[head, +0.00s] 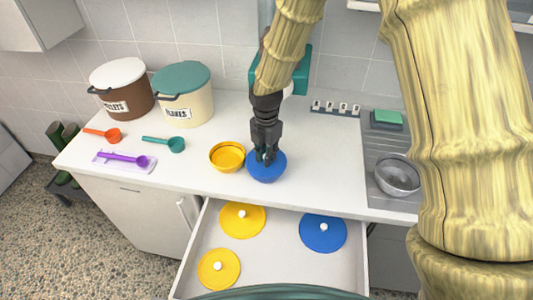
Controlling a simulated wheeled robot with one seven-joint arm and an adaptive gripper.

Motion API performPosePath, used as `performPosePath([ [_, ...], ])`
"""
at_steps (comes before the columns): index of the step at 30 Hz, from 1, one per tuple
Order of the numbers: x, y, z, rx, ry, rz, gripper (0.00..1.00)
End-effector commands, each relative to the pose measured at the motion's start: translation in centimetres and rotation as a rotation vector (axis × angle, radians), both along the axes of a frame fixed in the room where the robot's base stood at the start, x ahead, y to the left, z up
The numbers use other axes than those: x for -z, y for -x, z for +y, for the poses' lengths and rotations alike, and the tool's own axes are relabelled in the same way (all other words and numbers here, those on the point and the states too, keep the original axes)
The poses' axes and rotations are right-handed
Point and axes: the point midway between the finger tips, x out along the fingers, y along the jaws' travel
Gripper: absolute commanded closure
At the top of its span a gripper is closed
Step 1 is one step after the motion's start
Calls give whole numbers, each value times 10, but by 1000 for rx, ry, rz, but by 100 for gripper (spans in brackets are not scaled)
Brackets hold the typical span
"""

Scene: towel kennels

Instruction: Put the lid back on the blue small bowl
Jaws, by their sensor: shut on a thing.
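My gripper (266,156) points down over the counter and is shut at the middle of a round blue lid (277,162), with its knob hidden between the fingers. The lid is at the top of the blue small bowl (266,179), whose side shows below. I cannot tell whether the lid rests fully on the rim or sits slightly above it. A yellow bowl (227,157) stands open just to the left, close to the blue bowl.
The open drawer (279,258) below holds a larger blue lid (323,233) and yellow lids (242,220) (219,268). Scoops and two lidded bins (124,90) (184,94) stand left. A metal bowl (397,176) is right. Counter right of the blue bowl is clear.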

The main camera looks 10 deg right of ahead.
Motion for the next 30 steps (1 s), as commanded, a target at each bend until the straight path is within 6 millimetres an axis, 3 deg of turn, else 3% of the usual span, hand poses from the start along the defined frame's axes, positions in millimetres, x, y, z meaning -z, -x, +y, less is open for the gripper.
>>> performPosePath([
  [9, 0, 0, 0, 0, 0, 0, 100],
  [10, 0, 0, 0, 0, 0, 0, 76],
  [13, 0, 0, 0, 0, 0, 0, 58],
  [20, 0, 0, 0, 0, 0, 0, 57],
  [24, 0, 0, 0, 0, 0, 0, 35],
  [30, 0, 0, 0, 0, 0, 0, 35],
])
